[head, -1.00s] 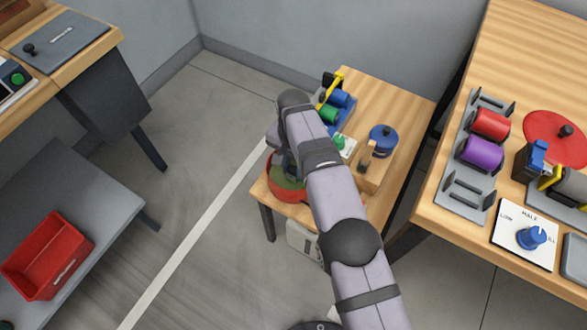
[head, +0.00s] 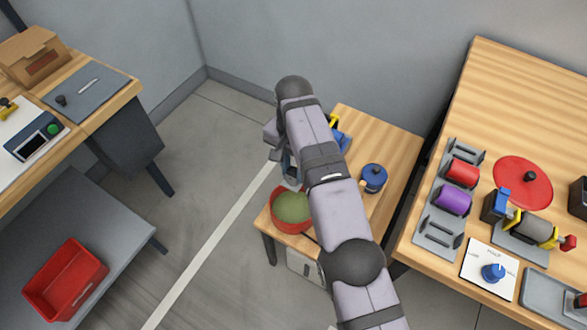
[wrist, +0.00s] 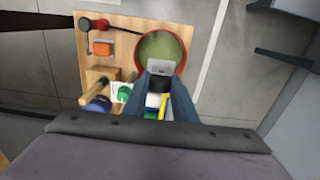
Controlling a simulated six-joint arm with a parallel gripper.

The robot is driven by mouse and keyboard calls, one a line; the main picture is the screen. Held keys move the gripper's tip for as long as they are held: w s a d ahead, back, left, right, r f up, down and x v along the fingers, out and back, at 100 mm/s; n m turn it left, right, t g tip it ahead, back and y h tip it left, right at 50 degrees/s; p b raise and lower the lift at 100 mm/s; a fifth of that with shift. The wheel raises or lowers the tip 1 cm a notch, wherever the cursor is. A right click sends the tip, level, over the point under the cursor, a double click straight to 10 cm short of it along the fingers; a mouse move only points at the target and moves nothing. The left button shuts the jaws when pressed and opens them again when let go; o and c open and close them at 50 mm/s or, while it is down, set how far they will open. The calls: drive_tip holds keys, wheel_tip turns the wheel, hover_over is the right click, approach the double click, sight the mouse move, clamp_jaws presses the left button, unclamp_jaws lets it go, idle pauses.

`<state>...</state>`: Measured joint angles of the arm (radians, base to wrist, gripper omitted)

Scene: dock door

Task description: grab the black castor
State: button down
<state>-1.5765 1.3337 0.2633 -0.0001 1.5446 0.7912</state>
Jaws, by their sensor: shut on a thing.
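The black castor (wrist: 160,83) is between my fingers in the wrist view, its grey plate (wrist: 165,66) pointing away from my palm. My gripper (wrist: 167,80) is shut on it and holds it above the small wooden table (wrist: 125,28), close to the near rim of the red bowl (wrist: 140,66) with a green inside. In the head view my gripper (head: 290,170) is partly covered by my arm, and the bowl (head: 275,213) shows just below it. I cannot make out the castor clearly there.
A workbench (head: 500,85) at the right carries red and purple rolls, a red disc and a dial plate. At the left are a desk and a red crate (head: 65,283) on a shelf. Floor between is open.

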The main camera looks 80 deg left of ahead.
sight(293, 169)
wheel_tip(293, 169, up, 8)
drive_tip(key=p, duration=0.7)
drive_tip(key=shift+r, duration=0.2)
